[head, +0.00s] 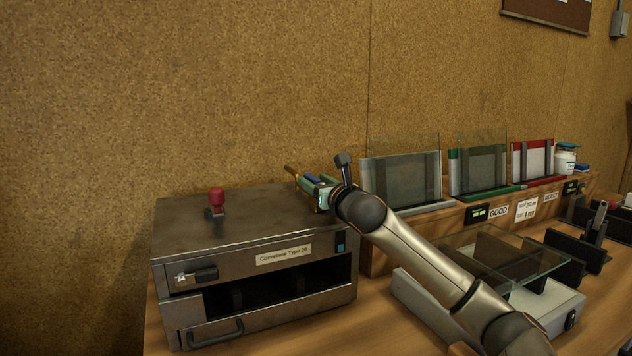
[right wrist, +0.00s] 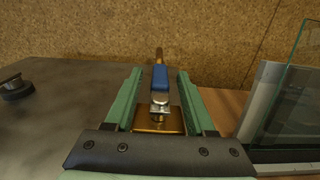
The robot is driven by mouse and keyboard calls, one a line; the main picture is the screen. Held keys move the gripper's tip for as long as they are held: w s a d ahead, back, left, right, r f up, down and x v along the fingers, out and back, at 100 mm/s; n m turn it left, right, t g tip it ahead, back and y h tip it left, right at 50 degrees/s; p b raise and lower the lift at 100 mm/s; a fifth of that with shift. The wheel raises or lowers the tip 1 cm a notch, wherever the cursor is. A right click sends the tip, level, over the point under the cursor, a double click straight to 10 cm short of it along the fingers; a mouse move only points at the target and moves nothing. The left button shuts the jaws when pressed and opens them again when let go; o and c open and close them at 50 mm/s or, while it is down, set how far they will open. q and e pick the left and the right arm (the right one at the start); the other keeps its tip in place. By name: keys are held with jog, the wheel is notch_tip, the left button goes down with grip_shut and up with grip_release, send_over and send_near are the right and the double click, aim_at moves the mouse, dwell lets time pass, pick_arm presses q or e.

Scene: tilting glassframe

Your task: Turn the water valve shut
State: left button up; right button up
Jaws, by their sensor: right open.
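The water valve has a blue lever (right wrist: 160,78) on a brass body (right wrist: 172,122) in the right wrist view. The lever runs lengthwise, in line with the fingers, with a metal nut at its near end. My right gripper (right wrist: 160,76) is open. Its two green fingers stand on either side of the lever, with a visible gap on each side. In the head view my right gripper (head: 313,184) is at the back right corner of the metal machine and hides most of the valve; a bit of brass pipe (head: 291,171) shows beyond it. My left gripper is not in view.
The metal machine (head: 190,246) has a red knob (head: 216,195) on top and an open front slot. Glass panes in a grey holder (head: 400,180), a green one (head: 480,170) and a red one (head: 532,160) stand right of my gripper. A cork wall is behind.

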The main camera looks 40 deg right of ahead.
jog(key=shift+c, duration=0.3)
grip_shut()
dwell(1.1)
